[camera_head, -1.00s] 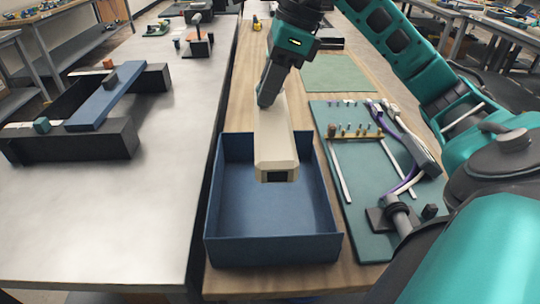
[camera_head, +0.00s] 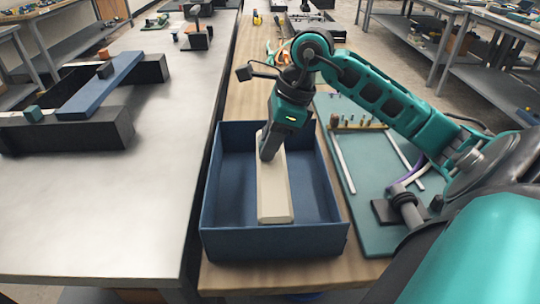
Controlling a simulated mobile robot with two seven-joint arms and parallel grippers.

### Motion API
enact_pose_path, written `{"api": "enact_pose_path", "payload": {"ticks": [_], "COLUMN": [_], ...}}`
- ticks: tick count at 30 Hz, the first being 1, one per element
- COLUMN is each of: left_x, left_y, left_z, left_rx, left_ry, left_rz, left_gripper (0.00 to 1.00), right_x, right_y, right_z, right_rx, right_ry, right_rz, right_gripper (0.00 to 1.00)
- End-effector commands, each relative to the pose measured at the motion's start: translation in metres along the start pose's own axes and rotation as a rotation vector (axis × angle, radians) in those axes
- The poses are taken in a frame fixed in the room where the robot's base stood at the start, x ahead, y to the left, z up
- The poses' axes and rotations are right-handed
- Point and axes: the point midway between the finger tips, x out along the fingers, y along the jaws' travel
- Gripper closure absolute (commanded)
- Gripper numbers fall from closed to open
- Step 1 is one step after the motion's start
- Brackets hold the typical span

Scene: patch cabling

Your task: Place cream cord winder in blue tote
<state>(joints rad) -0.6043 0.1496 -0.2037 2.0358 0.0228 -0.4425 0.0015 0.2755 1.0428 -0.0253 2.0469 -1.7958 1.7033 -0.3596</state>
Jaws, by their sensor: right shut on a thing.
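The cream cord winder (camera_head: 274,192) is a long, pale block inside the blue tote (camera_head: 275,244), lying lengthwise between its side walls. My right gripper (camera_head: 267,155) reaches down into the far part of the tote and is shut on the winder's far end. The gripper covers part of that end, and I cannot tell whether the winder's underside touches the tote floor. My left gripper does not show.
The tote stands on a wooden bench. To its right lies a green board (camera_head: 372,240) with pegs and white strips. At left, a grey table holds dark blocks with a blue bar (camera_head: 101,84) across them.

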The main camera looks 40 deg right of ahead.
Motion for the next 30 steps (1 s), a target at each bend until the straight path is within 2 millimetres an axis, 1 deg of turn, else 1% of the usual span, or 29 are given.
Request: {"api": "enact_pose_path", "payload": {"ticks": [5,9,11,18,22,23,30], "left_x": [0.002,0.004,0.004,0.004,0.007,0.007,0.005], "left_y": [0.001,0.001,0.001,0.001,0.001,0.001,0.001], "left_z": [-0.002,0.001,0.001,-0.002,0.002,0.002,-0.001], "left_rx": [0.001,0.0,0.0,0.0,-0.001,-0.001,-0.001], "left_ry": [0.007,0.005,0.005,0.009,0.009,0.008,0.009], "left_rz": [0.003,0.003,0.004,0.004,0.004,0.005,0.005], "left_gripper": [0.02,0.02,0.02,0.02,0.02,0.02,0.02], "right_x": [0.012,0.031,0.037,0.038,0.042,0.042,0.041], "right_y": [0.0,0.0,0.0,-0.001,0.0,0.0,0.0], "right_z": [-0.004,-0.011,-0.013,-0.014,-0.015,-0.016,-0.015], "right_rx": [0.002,0.002,0.002,0.0,0.0,0.0,0.0], "right_ry": [-0.002,-0.002,-0.003,-0.003,-0.002,0.0,0.0], "right_rz": [0.0,0.002,0.0,-0.003,-0.003,-0.001,0.0], "right_gripper": [1.0,1.0,1.0,1.0,1.0,0.76,0.53]}}
